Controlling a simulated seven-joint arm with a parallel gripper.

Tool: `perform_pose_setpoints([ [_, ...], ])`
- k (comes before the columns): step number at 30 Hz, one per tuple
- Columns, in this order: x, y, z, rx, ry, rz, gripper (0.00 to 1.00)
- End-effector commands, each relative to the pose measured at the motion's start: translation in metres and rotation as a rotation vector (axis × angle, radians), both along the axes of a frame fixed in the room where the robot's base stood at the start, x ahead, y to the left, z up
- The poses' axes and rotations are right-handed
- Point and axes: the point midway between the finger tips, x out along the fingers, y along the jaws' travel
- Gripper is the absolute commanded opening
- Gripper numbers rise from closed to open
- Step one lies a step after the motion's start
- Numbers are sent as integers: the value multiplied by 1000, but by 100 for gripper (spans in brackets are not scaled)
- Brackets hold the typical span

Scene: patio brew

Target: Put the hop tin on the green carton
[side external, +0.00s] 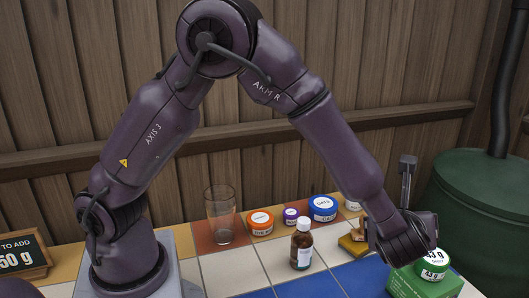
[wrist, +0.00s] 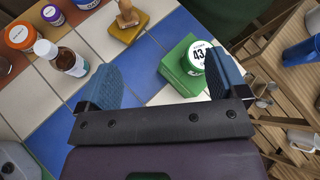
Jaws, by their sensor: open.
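A green tin (wrist: 201,55) with a white label reading 43 sits on top of the green carton (wrist: 178,68) in the wrist view. I take it for the hop tin, but its name is too small to read. The side view also shows the tin (side external: 435,266) on the carton (side external: 405,286), at the lower right. My gripper (wrist: 163,82) is open, with nothing held between its fingers. Its right finger overlaps the tin's edge in the wrist view; I cannot tell whether they touch. In the side view my wrist hangs just above the tin and hides part of it.
Behind are an orange tin (side external: 260,223), a purple tin (side external: 291,215), a blue tin (side external: 322,208) and a glass (side external: 220,215). A brown bottle (side external: 301,245) and a stamp on a yellow block (side external: 353,243) stand nearer. Blue and white tiles left of the carton are clear.

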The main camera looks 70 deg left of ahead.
Motion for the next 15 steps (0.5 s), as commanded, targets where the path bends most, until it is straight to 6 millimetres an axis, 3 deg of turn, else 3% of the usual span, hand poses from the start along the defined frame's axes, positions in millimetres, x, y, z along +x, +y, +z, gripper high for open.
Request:
perform_pose_setpoints([
  [1,-12,25,24,-110,-37,127,91],
  [6,-68,85,73,-477,-149,531,91],
  [10,-118,112,99,-758,-246,816,91],
  [15,-182,124,121,-1129,-379,1153,91],
])
